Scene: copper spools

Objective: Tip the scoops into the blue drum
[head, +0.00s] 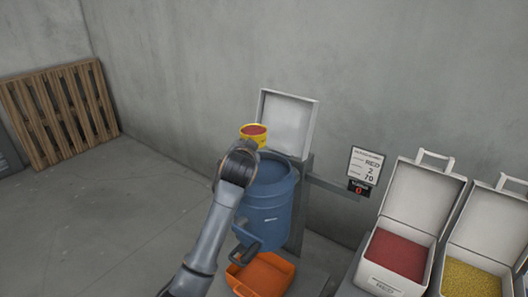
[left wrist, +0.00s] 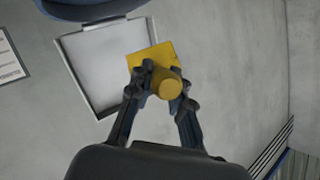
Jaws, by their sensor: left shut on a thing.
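A yellow scoop (head: 253,136) filled with red granules is held upright near the back left rim of the blue drum (head: 264,218). My left gripper (left wrist: 166,84) is shut on the scoop's yellow handle (left wrist: 168,86). In the head view, my left wrist hides the fingers and part of the drum's left side. The drum's open top faces up and its inside looks dark blue. In the left wrist view, only a curved edge of the drum (left wrist: 95,10) shows at the top. My right gripper is in neither view.
A white panel (head: 289,122) stands behind the drum. An orange tray (head: 262,278) is in front of it. To the right are a sign reading RED 2 70, a red 0 display (head: 358,189), and open white bins of red (head: 398,254) and yellow granules (head: 470,279).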

